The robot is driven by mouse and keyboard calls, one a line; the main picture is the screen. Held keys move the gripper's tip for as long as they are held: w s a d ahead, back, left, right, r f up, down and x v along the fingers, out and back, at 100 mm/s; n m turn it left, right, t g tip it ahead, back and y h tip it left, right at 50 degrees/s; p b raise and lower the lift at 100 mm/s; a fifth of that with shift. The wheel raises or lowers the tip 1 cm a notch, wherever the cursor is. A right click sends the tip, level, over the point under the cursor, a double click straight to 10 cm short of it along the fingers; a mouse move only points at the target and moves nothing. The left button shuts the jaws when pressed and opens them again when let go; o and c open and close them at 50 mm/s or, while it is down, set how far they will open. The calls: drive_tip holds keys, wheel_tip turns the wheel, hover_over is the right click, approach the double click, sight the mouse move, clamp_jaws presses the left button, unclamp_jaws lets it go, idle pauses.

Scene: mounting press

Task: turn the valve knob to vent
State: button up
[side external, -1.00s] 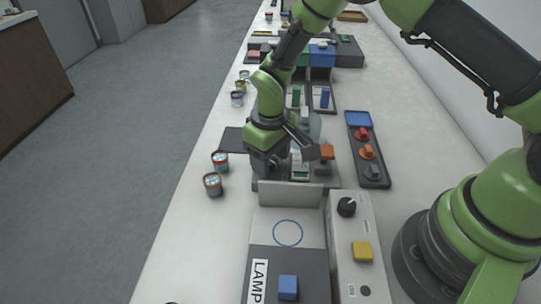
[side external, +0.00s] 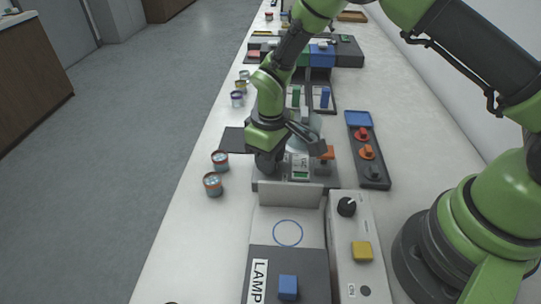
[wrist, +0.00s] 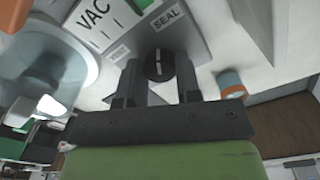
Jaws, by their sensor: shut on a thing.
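The valve knob (wrist: 158,66) is black and round with a white pointer line. It sits on a light grey housing (wrist: 190,45) in the wrist view, near a "SEAL" label and a larger "VAC" sign. My gripper (wrist: 160,76) is shut on the knob, one finger on each side. In the side external view my gripper (side external: 308,138) is at the press unit, and I cannot make out the knob there.
A clear rounded vessel (wrist: 60,55) stands beside the housing. Two small tins (side external: 213,184) stand left of the unit. A grey tray (side external: 370,160) with coloured knobs lies to the right. The lamp unit (side external: 258,262) and a yellow-button box (side external: 346,240) are in front.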

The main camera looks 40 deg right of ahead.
drive_tip(key=n, duration=1.3)
drive_tip(key=shift+n, duration=0.4)
idle(0.4)
drive_tip(key=o, duration=0.9)
wheel_tip(320, 180, up, 10)
drive_tip(key=shift+f, duration=0.1)
